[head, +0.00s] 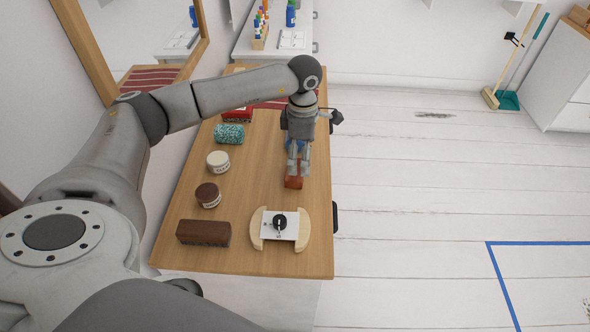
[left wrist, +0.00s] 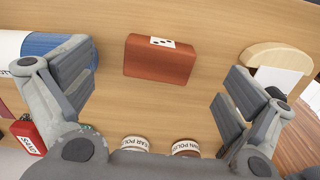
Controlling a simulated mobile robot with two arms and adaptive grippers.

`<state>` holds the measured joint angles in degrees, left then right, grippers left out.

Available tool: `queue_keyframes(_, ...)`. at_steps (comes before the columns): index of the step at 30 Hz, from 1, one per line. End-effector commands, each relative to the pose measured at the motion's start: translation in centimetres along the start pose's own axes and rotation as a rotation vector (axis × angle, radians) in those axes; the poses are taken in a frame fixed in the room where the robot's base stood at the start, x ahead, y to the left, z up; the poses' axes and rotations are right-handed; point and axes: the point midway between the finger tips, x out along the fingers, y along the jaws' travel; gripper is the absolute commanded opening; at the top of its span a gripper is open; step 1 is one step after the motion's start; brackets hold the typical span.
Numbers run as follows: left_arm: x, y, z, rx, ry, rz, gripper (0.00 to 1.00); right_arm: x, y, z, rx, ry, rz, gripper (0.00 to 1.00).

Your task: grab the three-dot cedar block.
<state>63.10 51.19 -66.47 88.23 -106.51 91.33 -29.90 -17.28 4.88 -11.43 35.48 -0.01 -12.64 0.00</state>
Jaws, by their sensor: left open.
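The cedar block (head: 294,182) is a reddish-brown block on the wooden desk, just below my left gripper (head: 298,163) in the head view. In the left wrist view the block (left wrist: 160,62) lies flat, with a white label bearing three black dots on its edge. My left gripper (left wrist: 158,84) is open, one finger on each side of the block with clear gaps to both sides. The fingers do not appear to touch it. The gripper hides part of the block in the head view. My right gripper is not in view.
A blue-and-white cylinder (left wrist: 42,46) lies close to the left finger. A wooden-ended tray (head: 256,235) with a black knob stands nearer the desk's front. Along the left are a dark brown block (head: 203,233), two jars (head: 208,195) (head: 218,161), a teal roll (head: 229,134) and a red box (head: 237,116).

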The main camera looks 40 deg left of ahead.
Motion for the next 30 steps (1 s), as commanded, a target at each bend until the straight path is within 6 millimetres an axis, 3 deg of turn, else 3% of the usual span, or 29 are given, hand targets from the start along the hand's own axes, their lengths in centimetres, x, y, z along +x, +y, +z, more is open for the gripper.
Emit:
queue_keyframes(4, 1.0, -0.1, 0.0, 0.0, 0.001, -0.002, 1.0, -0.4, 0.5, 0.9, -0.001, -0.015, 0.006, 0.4)
queue_keyframes(13, 5.1, -0.4, 0.5, 0.0, 0.002, -0.002, 1.0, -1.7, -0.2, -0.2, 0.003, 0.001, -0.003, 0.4)
queue_keyframes(22, 5.8, -0.4, 0.5, 0.0, 0.0, 0.0, 1.0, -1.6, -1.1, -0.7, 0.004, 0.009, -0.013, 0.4)
queue_keyframes(30, 5.8, -0.4, 0.5, 0.0, 0.0, 0.0, 0.68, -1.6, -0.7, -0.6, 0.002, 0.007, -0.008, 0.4)
